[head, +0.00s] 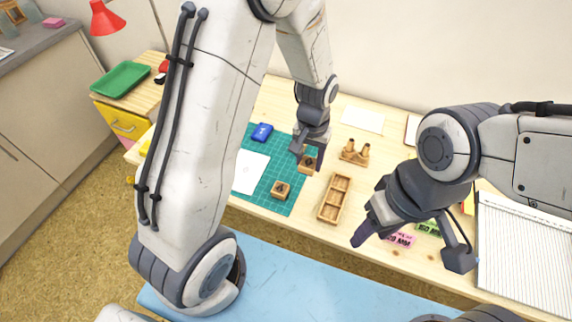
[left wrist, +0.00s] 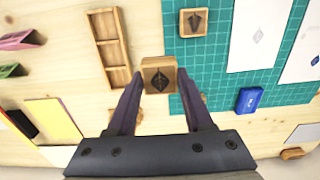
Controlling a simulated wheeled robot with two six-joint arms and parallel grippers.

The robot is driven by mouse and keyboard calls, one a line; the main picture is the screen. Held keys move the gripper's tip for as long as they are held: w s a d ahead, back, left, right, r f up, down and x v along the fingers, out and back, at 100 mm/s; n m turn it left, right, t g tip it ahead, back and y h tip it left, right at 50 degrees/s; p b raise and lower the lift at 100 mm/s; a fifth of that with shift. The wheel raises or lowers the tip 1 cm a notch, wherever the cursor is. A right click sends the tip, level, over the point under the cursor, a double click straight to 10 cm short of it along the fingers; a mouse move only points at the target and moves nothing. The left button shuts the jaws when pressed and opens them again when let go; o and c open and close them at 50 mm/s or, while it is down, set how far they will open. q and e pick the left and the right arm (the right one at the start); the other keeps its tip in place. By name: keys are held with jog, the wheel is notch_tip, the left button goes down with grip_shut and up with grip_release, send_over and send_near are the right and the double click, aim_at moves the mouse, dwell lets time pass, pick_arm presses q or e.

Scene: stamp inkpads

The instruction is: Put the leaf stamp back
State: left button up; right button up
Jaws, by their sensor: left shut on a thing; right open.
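My left gripper (head: 306,152) is shut on a small wooden stamp block (head: 307,166), near the right edge of the green mat. In the left wrist view the block (left wrist: 158,70) sits between the fingertips, with a dark leaf-like mark facing the camera. A second wooden block (head: 281,190) with a different dark mark rests on the mat; it also shows in the left wrist view (left wrist: 194,22). A wooden tray (head: 325,215) with several compartments lies right of the mat and looks empty.
The green mat (head: 283,208) bears a white sheet (head: 250,172); leaf-like prints show in the wrist view. A blue pad (head: 262,132) lies at the back. A wooden piece with upright knobs (head: 355,151) stands behind the tray. Pink (head: 400,239) and green pads (head: 428,228) are at right.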

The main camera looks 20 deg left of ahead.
pick_arm(q)
send_over(287, 170)
notch_tip(287, 170, down, 5)
jog(key=shift+s+d+r+p, duration=0.1)
jog(key=shift+r+p, duration=0.1)
jog(key=shift+p, duration=0.15)
jog(key=shift+f, duration=2.1)
jog(key=shift+f, duration=0.2)
jog(key=o, duration=1.1)
jog(key=shift+r, duration=0.1)
